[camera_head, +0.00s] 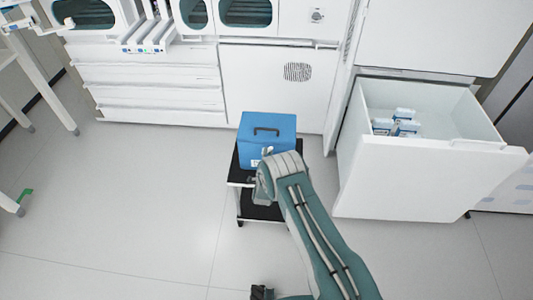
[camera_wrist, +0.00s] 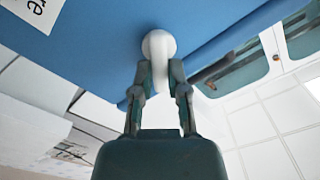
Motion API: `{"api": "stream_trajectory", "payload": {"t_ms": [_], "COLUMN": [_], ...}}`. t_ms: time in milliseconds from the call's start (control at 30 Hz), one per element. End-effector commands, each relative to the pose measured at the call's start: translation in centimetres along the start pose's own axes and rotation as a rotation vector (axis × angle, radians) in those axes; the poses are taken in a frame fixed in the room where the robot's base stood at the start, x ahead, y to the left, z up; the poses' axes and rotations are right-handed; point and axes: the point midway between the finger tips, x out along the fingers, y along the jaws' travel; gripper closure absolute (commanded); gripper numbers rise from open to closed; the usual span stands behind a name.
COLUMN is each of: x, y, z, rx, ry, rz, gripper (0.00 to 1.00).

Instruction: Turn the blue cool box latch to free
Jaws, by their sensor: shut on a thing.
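The blue cool box (camera_head: 275,132) stands on a small black stand, with a dark handle on its lid. Its blue face fills the top of the wrist view (camera_wrist: 110,35). A white rounded latch (camera_wrist: 158,44) sits at the box's lower edge in the wrist view. My gripper (camera_wrist: 160,72) is shut on the latch, with one finger on each side of it.
The black stand (camera_head: 240,179) has a lower shelf. An open white drawer (camera_head: 400,185) with several small boxes (camera_head: 397,123) in it stands to the right. White cabinets (camera_head: 150,80) line the back.

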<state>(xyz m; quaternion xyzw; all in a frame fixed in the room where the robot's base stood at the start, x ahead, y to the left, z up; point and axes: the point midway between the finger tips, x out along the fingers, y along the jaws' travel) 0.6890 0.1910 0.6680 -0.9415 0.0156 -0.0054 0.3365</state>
Motion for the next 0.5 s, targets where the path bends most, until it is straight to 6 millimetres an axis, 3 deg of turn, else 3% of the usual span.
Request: {"api": "stream_trajectory", "payload": {"t_ms": [500], "x": [0.05], "y": [1.03], "z": [0.20], "rx": [0.488], "ry": [0.000], "rz": [0.003], "gripper": [1.00]}}
